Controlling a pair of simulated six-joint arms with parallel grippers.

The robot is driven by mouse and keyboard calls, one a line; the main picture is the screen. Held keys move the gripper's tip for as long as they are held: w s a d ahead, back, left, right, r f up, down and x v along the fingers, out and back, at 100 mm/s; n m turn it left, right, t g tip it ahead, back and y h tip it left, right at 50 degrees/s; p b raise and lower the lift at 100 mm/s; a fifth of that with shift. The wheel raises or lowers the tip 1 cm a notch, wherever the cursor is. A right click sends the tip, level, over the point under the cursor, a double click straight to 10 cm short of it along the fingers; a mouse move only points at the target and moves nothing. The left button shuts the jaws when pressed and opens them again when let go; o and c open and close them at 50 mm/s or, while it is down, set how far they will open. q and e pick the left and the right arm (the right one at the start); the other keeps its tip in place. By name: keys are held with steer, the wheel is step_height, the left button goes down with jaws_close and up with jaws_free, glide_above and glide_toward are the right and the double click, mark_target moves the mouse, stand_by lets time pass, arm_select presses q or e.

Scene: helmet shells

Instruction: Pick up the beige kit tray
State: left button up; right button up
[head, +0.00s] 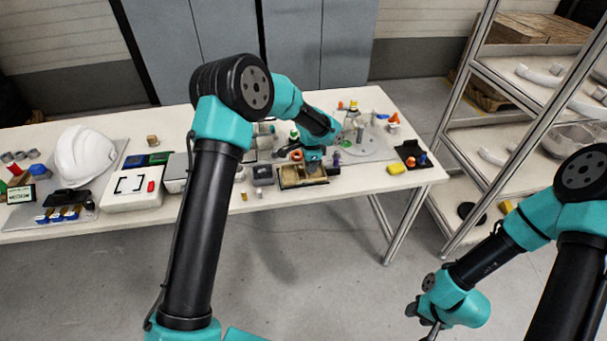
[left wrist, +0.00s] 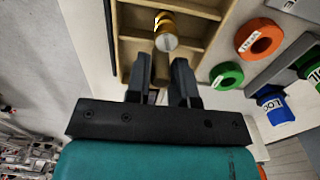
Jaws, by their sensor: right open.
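My left gripper (head: 312,172) reaches down over the tray. In the left wrist view its fingers (left wrist: 160,72) are close together, one on each side of a brown part of the tray. A gold cylinder with a silvery top (left wrist: 166,38) stands in the tray just beyond the fingertips. My right gripper (head: 427,325) is open, low at the right, away from the table.
A green ring (left wrist: 227,75), an orange ring (left wrist: 259,39) and a blue labelled piece (left wrist: 273,103) lie right of the tray. A grey box (head: 263,175) stands left of it. A white helmet (head: 85,157) is far left.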

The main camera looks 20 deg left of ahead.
arm_select(q)
jaws_close()
steer(key=shift+r, duration=0.1)
steer(key=shift+r, duration=1.8)
steer(key=s+d, duration=0.2)
steer(key=s, duration=0.5)
steer(key=s+d+r, duration=0.1)
steer(key=s+d, duration=0.1)
steer(key=s, duration=0.6)
steer(key=shift+s+d, duration=0.2)
steer(key=shift+d, duration=0.05)
steer(key=shift+r, duration=0.1)
